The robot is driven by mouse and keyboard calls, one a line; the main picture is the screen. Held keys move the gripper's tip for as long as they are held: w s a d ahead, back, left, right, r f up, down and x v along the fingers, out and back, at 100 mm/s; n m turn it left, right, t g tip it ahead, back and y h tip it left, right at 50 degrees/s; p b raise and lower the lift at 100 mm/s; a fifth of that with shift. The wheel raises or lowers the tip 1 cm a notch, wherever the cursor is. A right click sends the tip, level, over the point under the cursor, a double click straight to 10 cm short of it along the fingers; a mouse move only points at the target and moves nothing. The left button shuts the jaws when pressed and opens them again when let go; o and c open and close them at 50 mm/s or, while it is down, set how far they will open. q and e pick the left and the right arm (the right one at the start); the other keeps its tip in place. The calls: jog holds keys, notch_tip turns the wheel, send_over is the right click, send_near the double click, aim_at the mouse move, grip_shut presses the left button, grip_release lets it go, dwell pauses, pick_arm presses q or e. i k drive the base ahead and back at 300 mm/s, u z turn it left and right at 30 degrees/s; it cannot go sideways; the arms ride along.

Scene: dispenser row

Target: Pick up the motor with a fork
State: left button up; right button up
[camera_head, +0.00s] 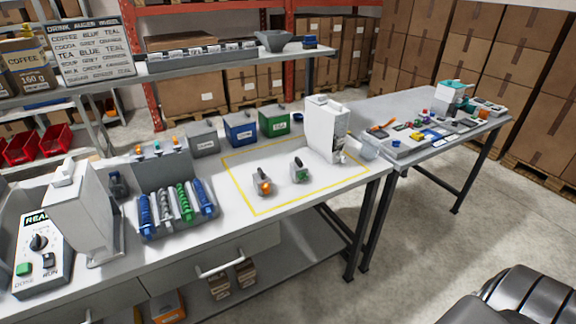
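Two small grey motor-like units with dark tops stand inside the yellow outline on the white table. One has an orange front part (263,184); the other, to its right and a little farther back, has a green front part (299,171). A dark unit (118,184) stands farther left, partly hidden beside the white dispenser. The fork shape is too small to tell on any of them. Neither of my grippers is in view, and nothing touches the two units.
The yellow outline (238,186) is otherwise mostly clear. A white dispenser (326,128) stands at its back right. A rack of blue, green and white augers (178,204) is left. Grey (205,139), blue (240,130) and green (273,122) bins line the back. A control box (38,250) stands front left.

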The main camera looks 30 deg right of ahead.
aim_at(296, 167)
jog(key=u, duration=2.3)
jog(key=k, duration=0.9)
jog(key=z, duration=1.7)
